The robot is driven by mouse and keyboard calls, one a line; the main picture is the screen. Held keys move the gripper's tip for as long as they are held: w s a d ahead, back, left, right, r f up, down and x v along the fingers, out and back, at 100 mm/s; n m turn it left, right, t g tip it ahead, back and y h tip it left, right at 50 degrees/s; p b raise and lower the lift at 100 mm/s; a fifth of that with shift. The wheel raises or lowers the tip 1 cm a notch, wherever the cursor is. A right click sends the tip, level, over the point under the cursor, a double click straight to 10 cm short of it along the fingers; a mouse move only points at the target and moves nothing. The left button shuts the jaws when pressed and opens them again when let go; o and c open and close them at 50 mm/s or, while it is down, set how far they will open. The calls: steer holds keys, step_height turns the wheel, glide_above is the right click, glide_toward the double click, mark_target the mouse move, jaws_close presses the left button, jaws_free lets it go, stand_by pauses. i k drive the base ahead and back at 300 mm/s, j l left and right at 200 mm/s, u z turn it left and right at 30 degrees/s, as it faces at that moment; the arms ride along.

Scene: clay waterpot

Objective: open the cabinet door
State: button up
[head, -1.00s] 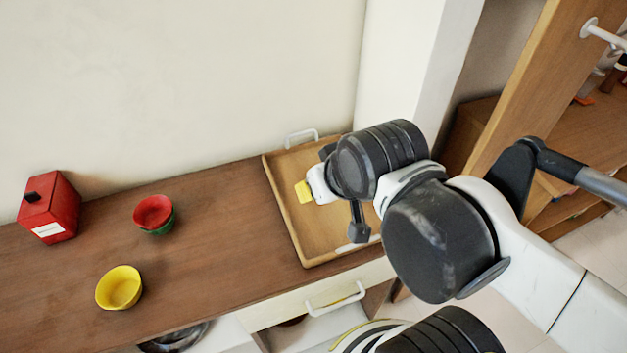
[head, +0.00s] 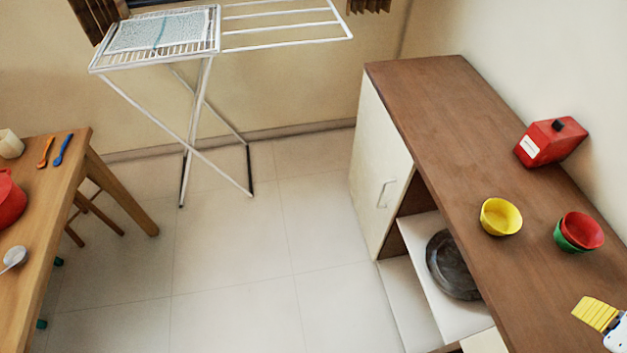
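The cabinet door (head: 372,165) is a cream panel at the far end of the brown-topped cabinet (head: 440,95). It looks shut and has a small pale handle (head: 386,193) near its right edge. My gripper (head: 598,314) shows only in part at the lower right corner, over the cabinet top. I see a yellow ribbed fingertip part and some white body. It is well apart from the door and its handle. The rest of my gripper is outside the frame, so its opening is hidden.
On the cabinet top are a red box (head: 550,142), a yellow bowl (head: 501,217) and stacked red and green bowls (head: 578,232). A dark round pan (head: 453,265) sits on the open shelf. A drying rack (head: 200,100) and wooden table (head: 50,190) stand left. Tiled floor (head: 235,240) is clear before the door.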

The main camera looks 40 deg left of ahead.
mark_target(382, 170)
steer(key=u, duration=1.35)
steer(key=i, duration=0.4)
steer(key=z, duration=0.05)
